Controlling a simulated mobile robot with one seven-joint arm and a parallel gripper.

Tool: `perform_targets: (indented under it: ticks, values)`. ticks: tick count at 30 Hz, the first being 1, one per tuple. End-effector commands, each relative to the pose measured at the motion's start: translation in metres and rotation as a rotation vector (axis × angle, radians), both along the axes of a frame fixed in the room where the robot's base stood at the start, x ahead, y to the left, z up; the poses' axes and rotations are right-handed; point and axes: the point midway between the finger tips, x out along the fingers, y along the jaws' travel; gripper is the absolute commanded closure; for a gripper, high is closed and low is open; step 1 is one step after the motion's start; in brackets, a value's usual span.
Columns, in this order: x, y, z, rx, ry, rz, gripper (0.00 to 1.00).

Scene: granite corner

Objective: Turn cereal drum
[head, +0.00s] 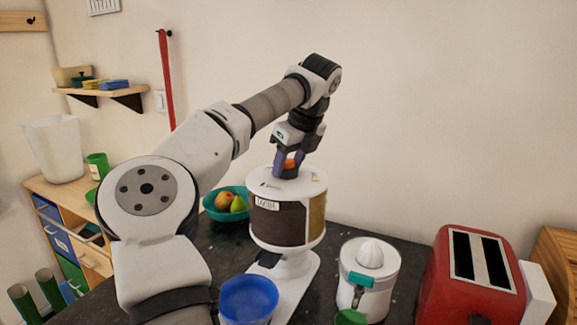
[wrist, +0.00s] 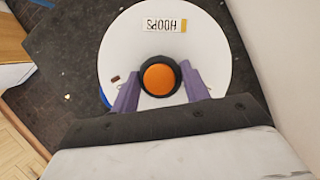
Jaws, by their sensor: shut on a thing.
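The cereal drum (head: 283,215) stands on a white pedestal on the dark counter. It has a white lid, a brown section and a tan section, and a small label on its side. My gripper (head: 289,172) points down onto the top of the drum. In the wrist view, the white lid (wrist: 205,40) bears a label reading "HOOPS", upside down. My gripper's purple fingers (wrist: 161,88) are shut on the black-rimmed orange knob (wrist: 159,79) at the lid's centre, one finger on each side. The rear of the drum is hidden.
A blue bowl (head: 248,299) sits in front of the drum. A white juicer (head: 368,275) and a red toaster (head: 471,275) stand to the right. A teal fruit bowl (head: 212,210) is behind on the left, near my arm. The wall is close behind.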

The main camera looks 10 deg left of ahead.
Motion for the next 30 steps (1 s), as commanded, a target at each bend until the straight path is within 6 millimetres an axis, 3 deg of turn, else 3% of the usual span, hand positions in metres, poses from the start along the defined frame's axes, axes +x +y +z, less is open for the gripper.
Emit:
perform_targets:
  ticks: [21,22,26,30]
  values:
    - [0.0013,0.0002,0.0025,0.000,-0.008,0.078,0.95]
    - [0.0013,0.0002,0.0025,0.001,-0.008,0.078,0.52]
    - [0.0010,0.0002,0.0020,0.000,-0.006,0.078,0.35]
    - [0.0008,0.0001,0.0012,0.000,-0.004,0.078,0.33]
